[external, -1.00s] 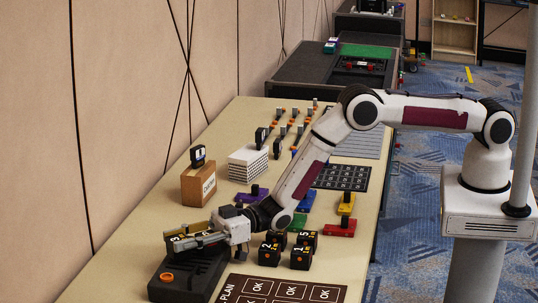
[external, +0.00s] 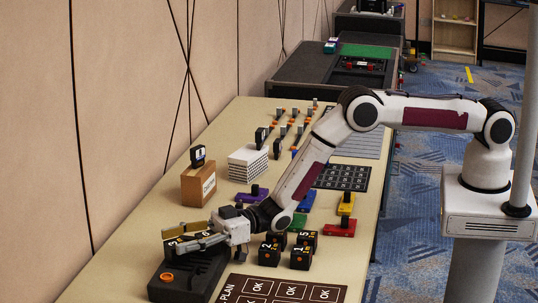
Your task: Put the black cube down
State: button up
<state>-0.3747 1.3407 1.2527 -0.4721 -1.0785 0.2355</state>
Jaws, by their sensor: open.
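A black cube (external: 177,244) with a white digit on it rests on the black stand (external: 180,285) at the front left of the table. My gripper (external: 185,237) is at the cube with its fingers spread, one on the far side and one on the near side. The near finger hides part of the cube. I cannot tell whether a finger still touches it.
Several other black numbered cubes (external: 300,258) stand to the right of my gripper. A brown board with OK squares (external: 285,290) lies at the front. A cardboard box (external: 198,186), white stack (external: 248,164) and coloured blocks (external: 339,229) are farther back.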

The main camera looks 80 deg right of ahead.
jog(key=shift+s+d+f, duration=0.1)
jog(key=shift+s+f, duration=0.05)
jog(key=shift+f, duration=0.4)
jog(key=shift+r, duration=0.5)
jog(key=shift+r+v, duration=0.2)
jog(key=shift+v, duration=1.25)
notch_tip(320, 180, up, 7)
jog(key=shift+r, duration=0.2)
